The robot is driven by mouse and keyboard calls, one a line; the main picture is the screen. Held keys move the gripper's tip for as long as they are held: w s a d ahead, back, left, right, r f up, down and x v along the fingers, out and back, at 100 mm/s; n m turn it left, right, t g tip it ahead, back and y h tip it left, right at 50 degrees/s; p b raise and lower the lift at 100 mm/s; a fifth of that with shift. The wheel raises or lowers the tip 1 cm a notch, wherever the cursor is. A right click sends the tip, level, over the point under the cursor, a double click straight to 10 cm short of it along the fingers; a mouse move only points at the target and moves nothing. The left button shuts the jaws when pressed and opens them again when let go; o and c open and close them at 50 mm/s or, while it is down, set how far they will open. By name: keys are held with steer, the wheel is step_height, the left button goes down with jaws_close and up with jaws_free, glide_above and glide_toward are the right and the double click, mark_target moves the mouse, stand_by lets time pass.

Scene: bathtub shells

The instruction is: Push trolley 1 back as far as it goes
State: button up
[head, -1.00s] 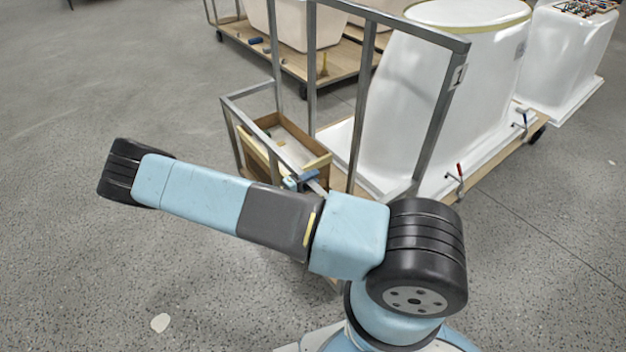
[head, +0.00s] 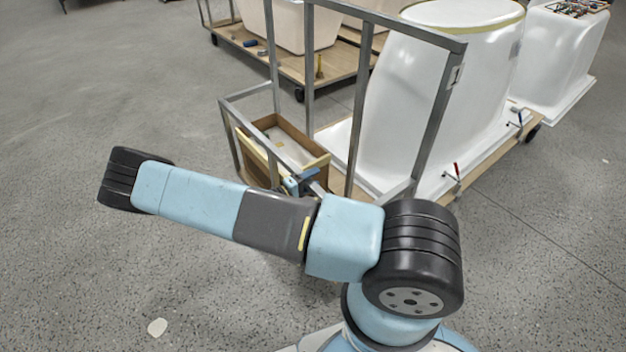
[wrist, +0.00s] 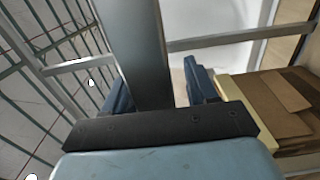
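My gripper (head: 300,184) is at this handle's bar, mostly hidden behind my arm in the head view. In the wrist view, the blue fingers of my gripper (wrist: 160,90) stand apart on either side of a grey metal bar (wrist: 145,50). A gap shows between the bar and the right finger; contact on the left is unclear.
Another trolley (head: 340,65) with pale tubs stands behind at the upper middle. A further white shell (head: 560,60) with things on top stands beyond trolley 1 at the upper right.

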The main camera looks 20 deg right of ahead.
steer(key=v, duration=1.4)
steer(key=shift+d+r, duration=0.1)
steer(key=s+d+r+m+g+y, duration=0.2)
steer(key=r+y, duration=0.2)
steer(key=r, duration=0.7)
steer(key=s+d+r+m+g+y, duration=0.1)
steer(key=s+d+r+g+y, duration=0.2)
steer(key=r, duration=0.8)
steer(key=s+d+r+m+g+y, duration=0.1)
steer(key=r+m+g+y, duration=0.1)
steer(key=r+y, duration=0.65)
steer(key=s+d+r+t+y, duration=0.1)
steer(key=s+d+r+t, duration=0.1)
steer(key=s+r, duration=0.7)
steer(key=s+d+r+n+t, duration=0.1)
steer(key=s+r+t, duration=0.4)
steer(key=s+r, duration=0.5)
steer(key=shift+d+r+y, duration=0.35)
steer(key=shift+d+r, duration=0.05)
steer(key=shift+r, duration=0.95)
